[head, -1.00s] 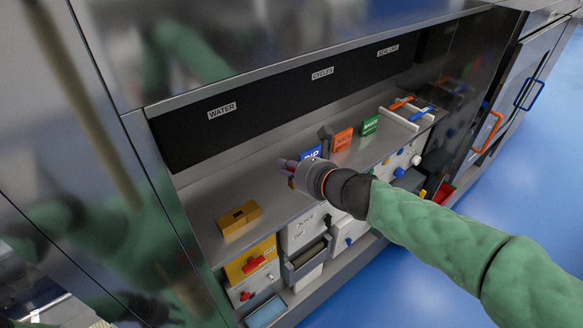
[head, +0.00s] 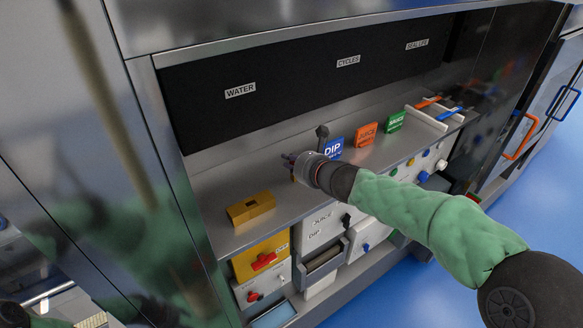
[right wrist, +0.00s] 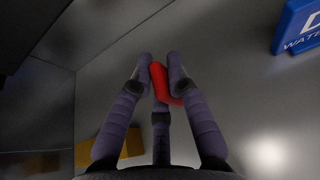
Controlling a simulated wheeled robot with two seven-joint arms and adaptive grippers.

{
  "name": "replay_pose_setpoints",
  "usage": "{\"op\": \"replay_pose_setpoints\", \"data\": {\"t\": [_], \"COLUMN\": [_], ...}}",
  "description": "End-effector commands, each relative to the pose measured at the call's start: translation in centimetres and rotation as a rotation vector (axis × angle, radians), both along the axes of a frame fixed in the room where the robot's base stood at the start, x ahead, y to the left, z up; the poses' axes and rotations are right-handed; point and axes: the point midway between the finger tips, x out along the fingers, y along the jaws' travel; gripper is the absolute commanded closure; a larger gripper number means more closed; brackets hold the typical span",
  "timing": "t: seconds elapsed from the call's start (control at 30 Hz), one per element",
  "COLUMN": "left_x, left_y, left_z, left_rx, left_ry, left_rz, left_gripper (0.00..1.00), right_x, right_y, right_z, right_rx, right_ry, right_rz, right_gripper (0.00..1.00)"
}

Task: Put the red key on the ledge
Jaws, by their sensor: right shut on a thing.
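My right gripper (head: 297,164) is above the grey metal ledge (head: 215,187), to the left of the blue DIP sign. In the right wrist view its purple fingers (right wrist: 159,65) are closed around the red key (right wrist: 158,82). Part of the key shows between and beside the fingers; the rest is hidden by them. Whether the key touches the ledge I cannot tell. In the head view the key is hidden by the gripper.
A yellow block (head: 250,208) lies on the ledge at left. The blue DIP sign (head: 333,148), orange sign (head: 366,134) and green sign (head: 394,122) stand to the right. Below are a yellow box with a red knob (head: 262,259) and an open grey drawer (head: 322,262).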

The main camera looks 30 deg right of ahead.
Motion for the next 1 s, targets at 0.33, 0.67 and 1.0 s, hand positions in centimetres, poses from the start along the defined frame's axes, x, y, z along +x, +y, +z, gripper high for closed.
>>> {"op": "replay_pose_setpoints", "data": {"t": [0.33,0.67,1.0], "left_x": [0.02,0.01,0.02], "left_y": [0.01,0.01,0.01], "left_z": [-0.32,-0.67,-0.37], "left_rx": [0.000,0.000,0.000], "left_ry": [0.000,0.000,0.000], "left_rz": [0.000,0.000,0.000], "left_gripper": [0.60,0.60,0.60], "right_x": [-0.01,-0.03,-0.02], "right_y": [-0.04,-0.02,-0.03], "right_z": [-0.43,-0.79,-0.51], "right_rx": [0.000,0.000,0.000], "right_ry": [-0.003,-0.002,-0.002], "right_rz": [-0.001,0.000,0.000], "right_gripper": [1.00,0.60,0.60]}}
